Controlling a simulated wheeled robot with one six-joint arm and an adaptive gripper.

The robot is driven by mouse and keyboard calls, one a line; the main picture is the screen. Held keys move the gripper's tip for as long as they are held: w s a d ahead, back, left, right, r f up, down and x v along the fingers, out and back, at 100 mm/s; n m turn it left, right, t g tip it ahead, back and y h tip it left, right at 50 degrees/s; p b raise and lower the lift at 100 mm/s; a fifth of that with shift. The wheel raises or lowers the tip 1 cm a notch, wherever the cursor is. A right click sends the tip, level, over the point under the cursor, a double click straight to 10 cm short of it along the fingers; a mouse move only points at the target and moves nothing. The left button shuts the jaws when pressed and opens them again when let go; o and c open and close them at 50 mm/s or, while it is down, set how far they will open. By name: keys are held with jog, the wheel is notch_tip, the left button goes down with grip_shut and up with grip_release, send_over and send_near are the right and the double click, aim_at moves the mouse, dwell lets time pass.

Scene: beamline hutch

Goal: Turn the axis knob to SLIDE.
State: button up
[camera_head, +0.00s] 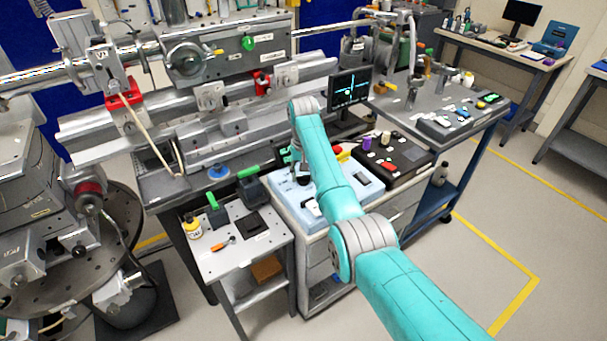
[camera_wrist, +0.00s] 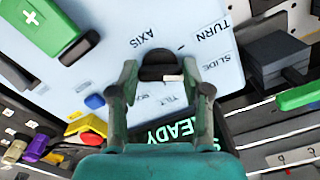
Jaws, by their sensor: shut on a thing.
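The axis knob (camera_wrist: 162,66) is black with a pale mark on its lower right edge. It stands on a pale blue control panel (camera_head: 284,197) between the fingers of my gripper (camera_wrist: 166,82), which is shut on it. Upside-down labels AXIS, TURN, SLIDE (camera_wrist: 217,65) and TILT surround the knob in the wrist view. SLIDE is to its right, TILT below. I cannot tell exactly which label the mark points to. In the head view my arm reaches down over the panel, and the knob is largely hidden.
A READY display (camera_wrist: 167,134) lies partly behind my gripper. A blue button (camera_wrist: 94,101) and yellow part (camera_wrist: 86,126) are to its left. A black box (camera_head: 393,160) with knobs adjoins the panel. A monitor (camera_head: 349,88) stands behind. A small cart (camera_head: 225,262) is at left.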

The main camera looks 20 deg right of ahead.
aim_at(303, 176)
dwell(0.4)
jog(key=o, duration=1.2)
jog(key=shift+c, duration=0.2)
jog(key=shift+r, duration=0.1)
notch_tip(303, 176, up, 12)
